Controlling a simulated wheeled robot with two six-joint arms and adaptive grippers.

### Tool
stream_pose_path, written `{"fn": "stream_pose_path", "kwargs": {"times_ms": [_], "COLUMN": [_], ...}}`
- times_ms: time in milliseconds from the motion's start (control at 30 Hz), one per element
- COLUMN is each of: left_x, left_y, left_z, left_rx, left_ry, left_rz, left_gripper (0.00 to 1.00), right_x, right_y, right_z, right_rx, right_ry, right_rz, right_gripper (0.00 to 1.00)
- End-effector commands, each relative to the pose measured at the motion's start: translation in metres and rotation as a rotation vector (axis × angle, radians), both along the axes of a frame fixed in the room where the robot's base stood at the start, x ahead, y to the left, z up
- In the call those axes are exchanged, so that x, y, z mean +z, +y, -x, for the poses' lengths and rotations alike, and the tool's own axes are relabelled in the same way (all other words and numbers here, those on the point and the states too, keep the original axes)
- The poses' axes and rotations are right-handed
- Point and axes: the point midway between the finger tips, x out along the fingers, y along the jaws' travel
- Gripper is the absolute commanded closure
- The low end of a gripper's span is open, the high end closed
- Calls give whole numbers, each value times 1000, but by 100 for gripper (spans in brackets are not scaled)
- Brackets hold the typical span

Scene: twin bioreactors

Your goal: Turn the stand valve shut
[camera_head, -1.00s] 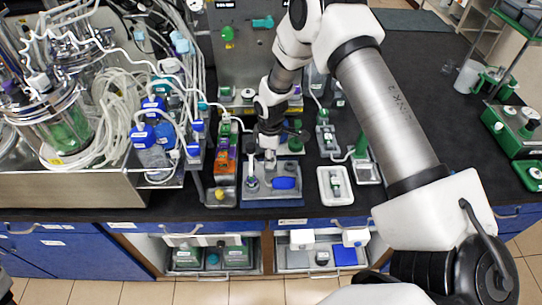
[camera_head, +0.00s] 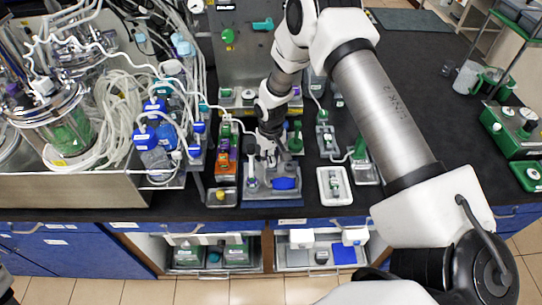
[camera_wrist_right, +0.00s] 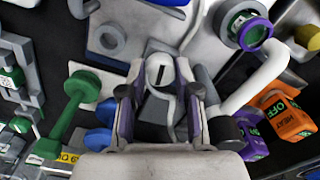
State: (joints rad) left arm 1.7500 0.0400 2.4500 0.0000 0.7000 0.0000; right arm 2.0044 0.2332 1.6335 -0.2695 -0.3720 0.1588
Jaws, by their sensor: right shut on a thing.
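The stand is a grey block (camera_head: 262,196) on a blue mat at the bench's front edge, with a blue oval part (camera_head: 285,183) on it. In the right wrist view the stand valve's knob (camera_wrist_right: 160,72) is pale and round with a dark bar mark on top. My right gripper (camera_head: 268,158) reaches down over the stand from above. In the wrist view its two fingers (camera_wrist_right: 162,90) are shut on the stand valve, one on each side. The valve's lower part is hidden by the fingers. My left gripper is not in view.
An orange and purple block (camera_head: 226,165) stands close left of the stand. A white tray (camera_head: 322,199) lies to its right. A green-handled valve (camera_wrist_right: 72,115) is left of the fingers in the wrist view. Glass vessels and tubing fill the left side.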

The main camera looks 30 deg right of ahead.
Motion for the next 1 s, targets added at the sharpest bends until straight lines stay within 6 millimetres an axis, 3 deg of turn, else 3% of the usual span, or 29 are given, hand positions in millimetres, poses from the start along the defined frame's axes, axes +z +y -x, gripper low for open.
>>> {"fn": "stream_pose_path", "kwargs": {"times_ms": [333, 867, 900, 967, 1000], "left_x": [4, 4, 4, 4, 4], "left_y": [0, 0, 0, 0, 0], "left_z": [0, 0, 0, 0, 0], "left_rx": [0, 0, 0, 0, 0], "left_ry": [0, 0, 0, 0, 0], "left_rz": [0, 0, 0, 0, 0], "left_gripper": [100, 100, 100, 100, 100], "right_x": [-3, -3, -3, -3, -2], "right_y": [1, 1, 0, 0, 0], "right_z": [3, 3, 3, 3, 2], "right_rx": [-157, -186, -186, -185, -185], "right_ry": [9, 8, 8, 7, 6], "right_rz": [0, 0, 0, 0, 0], "right_gripper": [100, 100, 61, 43, 43]}}
